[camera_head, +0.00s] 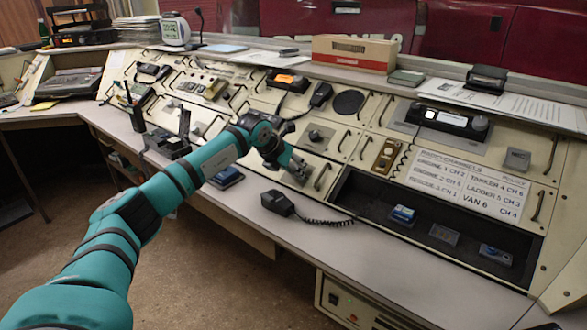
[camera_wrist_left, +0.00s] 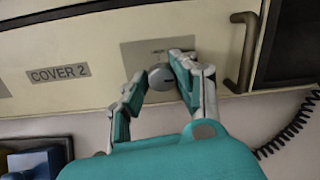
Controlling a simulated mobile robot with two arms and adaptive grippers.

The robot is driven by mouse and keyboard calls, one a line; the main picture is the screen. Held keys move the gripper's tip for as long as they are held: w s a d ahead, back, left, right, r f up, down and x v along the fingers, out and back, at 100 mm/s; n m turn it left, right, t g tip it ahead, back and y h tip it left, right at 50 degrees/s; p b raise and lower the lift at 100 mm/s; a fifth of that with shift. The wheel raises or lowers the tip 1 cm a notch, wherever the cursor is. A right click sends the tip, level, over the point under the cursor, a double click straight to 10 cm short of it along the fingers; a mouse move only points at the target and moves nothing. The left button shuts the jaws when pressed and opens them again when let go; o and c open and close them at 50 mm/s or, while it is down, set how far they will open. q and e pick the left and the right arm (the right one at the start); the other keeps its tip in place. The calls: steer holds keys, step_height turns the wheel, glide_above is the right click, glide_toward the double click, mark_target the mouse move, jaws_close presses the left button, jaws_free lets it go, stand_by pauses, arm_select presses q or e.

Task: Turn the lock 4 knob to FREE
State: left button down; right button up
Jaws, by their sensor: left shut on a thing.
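My left gripper (camera_head: 297,172) reaches across the desk to the lower front of the sloped console. In the left wrist view its two fingers (camera_wrist_left: 160,74) are shut on a round grey knob (camera_wrist_left: 159,78), one finger on each side. The knob sits on a grey plate (camera_wrist_left: 133,54) and has a dark slot mark on its face. The plate's lettering is partly covered and cannot be read, so the lock number and the FREE mark cannot be made out. In the head view the gripper hides this knob. My right gripper is not in view.
A "COVER 2" label (camera_wrist_left: 59,73) is left of the plate, and a bar handle (camera_wrist_left: 243,50) is right of it. A handset (camera_head: 277,203) with a coiled cord lies on the desk below. Another knob (camera_head: 314,136) sits higher up. An open tray (camera_head: 371,194) lies to the right.

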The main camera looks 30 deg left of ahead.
arm_select(q)
steer(key=c, duration=1)
jaws_free()
steer(key=shift+r, duration=0.1)
steer(key=v, duration=1.2)
